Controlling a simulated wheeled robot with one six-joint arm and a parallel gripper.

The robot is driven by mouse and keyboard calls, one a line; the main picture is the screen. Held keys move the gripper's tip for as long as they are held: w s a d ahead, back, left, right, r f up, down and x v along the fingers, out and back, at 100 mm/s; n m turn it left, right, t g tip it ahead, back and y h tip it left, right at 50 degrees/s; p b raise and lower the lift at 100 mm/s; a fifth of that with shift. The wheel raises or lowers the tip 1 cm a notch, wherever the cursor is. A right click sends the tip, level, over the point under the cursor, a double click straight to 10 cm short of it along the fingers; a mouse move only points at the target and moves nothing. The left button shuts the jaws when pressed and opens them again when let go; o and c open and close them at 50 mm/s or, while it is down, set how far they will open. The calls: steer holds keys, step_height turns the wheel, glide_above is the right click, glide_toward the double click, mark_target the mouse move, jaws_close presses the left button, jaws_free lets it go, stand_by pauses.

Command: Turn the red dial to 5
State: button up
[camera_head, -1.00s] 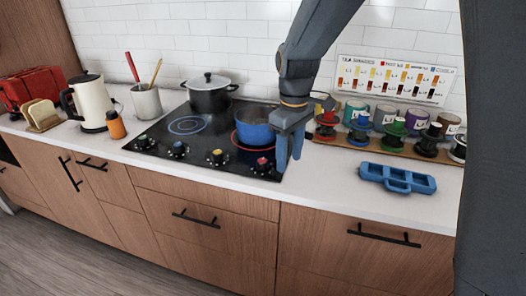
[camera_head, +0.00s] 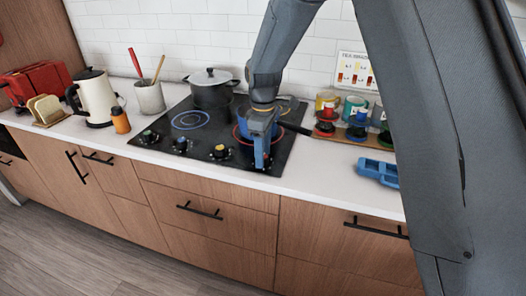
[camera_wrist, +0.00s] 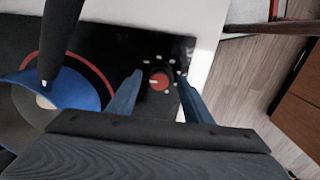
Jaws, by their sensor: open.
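The red dial (camera_wrist: 159,82) sits on the black cooktop near its front right corner, with small white marks around it and a pale pointer line on its face. In the wrist view it lies between the two blue fingers of my gripper (camera_wrist: 156,95), which are open and apart from it. I cannot read the numbers around the dial.
A blue pot (camera_wrist: 45,95) stands on the red-ringed burner close behind the dial. Yellow (camera_head: 220,151), blue (camera_head: 182,145) and green (camera_head: 148,137) dials are to the left. A blue tray (camera_head: 378,172) lies on the counter at right.

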steer(key=shift+f, duration=0.1)
steer(key=c, duration=1.1)
steer(key=shift+o, duration=0.2)
